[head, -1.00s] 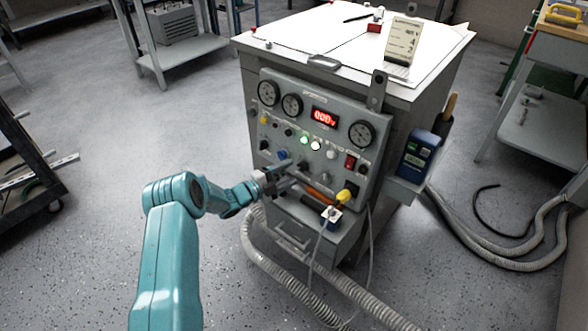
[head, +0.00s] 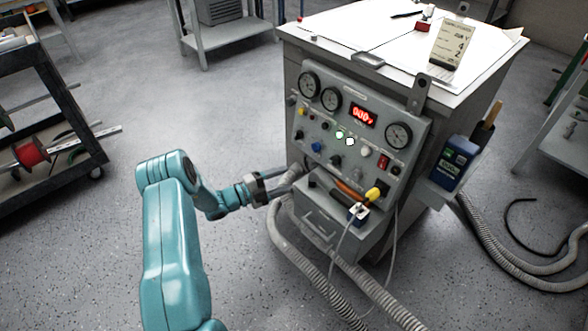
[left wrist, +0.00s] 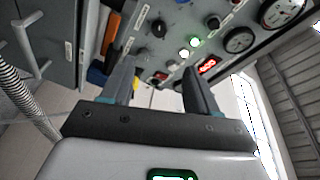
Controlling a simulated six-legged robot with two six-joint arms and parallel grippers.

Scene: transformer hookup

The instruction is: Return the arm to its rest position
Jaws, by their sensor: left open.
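My left gripper (head: 284,179) is at the end of my teal arm, at the left side of the grey test panel (head: 318,122) in the head view. It is open, with nothing between its fingers. In the left wrist view its two fingers (left wrist: 160,72) stand apart and point toward the panel face, with a gap before the knobs. Whether a finger touches the cabinet edge is hard to tell in the head view. My right gripper is in neither view.
A yellow plug and orange-handled tool (head: 372,193) sit at the panel's lower right. Corrugated hoses (head: 345,273) lie around the cabinet base. A blue container (head: 453,164) hangs on its right side. A dark rack (head: 62,110) stands far left; floor between is clear.

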